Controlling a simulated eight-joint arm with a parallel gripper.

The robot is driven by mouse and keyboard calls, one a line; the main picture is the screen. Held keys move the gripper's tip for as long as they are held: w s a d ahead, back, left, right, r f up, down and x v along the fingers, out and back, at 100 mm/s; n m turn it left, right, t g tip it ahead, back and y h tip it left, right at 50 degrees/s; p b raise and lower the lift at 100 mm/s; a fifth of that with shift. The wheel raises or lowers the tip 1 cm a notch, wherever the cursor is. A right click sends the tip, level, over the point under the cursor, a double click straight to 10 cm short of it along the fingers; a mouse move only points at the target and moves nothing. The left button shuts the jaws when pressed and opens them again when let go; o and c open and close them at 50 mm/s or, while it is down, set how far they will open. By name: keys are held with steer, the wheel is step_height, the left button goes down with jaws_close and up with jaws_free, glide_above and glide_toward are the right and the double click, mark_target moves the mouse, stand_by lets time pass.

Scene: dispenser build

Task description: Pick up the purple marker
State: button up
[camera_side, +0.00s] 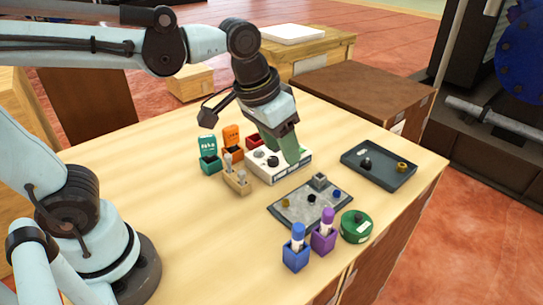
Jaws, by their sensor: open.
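The purple marker (327,220) stands upright in a small purple holder (323,243) near the front of the table. Its white body and purple cap show above the holder. A blue marker (298,236) stands in a blue holder (296,259) just left of it. My gripper (292,158) points down with green fingers over the right part of a white box, behind and left of the purple marker. It is open and apart from the marker. Whether the fingertips touch the white box is hard to tell.
A grey plate (284,212) with small parts lies behind the markers. A round green container (356,227) sits close right of the purple holder. A dark tray (392,178) lies at right. Teal (208,160) and orange (232,144) holders stand left of my gripper. The table's front left is clear.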

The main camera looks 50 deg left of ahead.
mark_target(329, 212)
steer(key=d+g, duration=0.1)
steer(key=d, duration=0.2)
steer(key=w+d+g, duration=0.1)
steer(key=d, duration=0.3)
steer(key=d+m+g, duration=0.1)
steer(key=d, duration=0.3)
steer(key=shift+w+r+g+y, duration=0.2)
steer(key=shift+w+g+y, duration=0.2)
steer(key=shift+d+f, duration=0.1)
steer(key=shift+f, duration=5.8)
steer(key=shift+c, duration=0.3)
jaws_close()
